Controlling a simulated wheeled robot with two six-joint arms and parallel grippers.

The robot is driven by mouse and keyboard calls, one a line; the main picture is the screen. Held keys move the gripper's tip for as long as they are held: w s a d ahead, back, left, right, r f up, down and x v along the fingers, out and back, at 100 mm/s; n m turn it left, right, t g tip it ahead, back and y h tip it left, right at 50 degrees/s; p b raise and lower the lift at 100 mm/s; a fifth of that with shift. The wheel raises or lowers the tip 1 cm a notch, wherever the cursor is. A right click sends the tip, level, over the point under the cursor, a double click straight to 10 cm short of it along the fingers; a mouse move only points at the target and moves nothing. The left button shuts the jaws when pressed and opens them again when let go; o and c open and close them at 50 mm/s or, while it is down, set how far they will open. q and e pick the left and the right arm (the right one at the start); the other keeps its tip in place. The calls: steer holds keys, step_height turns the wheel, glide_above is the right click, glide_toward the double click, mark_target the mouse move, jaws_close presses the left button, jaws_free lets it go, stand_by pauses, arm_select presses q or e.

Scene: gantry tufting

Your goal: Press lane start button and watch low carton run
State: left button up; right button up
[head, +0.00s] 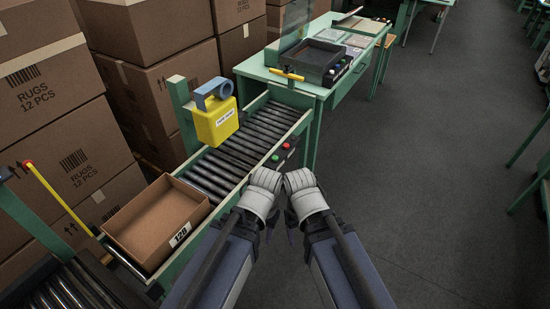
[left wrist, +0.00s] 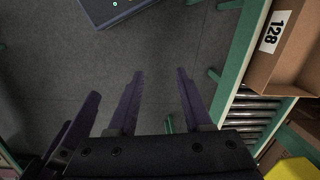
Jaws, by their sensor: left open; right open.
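A low open carton (head: 150,222) with a "128" label sits on the roller lane (head: 235,155), at its near left end; it also shows at the right edge of the left wrist view (left wrist: 285,75). A dark button box with a green button (head: 275,158) and a red button (head: 286,146) is on the lane's right side rail. My left gripper (head: 264,200) is just in front of the buttons, apart from them, open and empty; its spread fingers show in the left wrist view (left wrist: 160,75). My right gripper (head: 303,195) is beside it, open and empty.
Stacked rug boxes (head: 65,100) line the left. A green table (head: 345,65) with a dark tray (head: 312,60) stands beyond. Floor at right is clear.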

arm_select(q)
jaws_close()
stand_by(0.3)
stand_by(1.4)
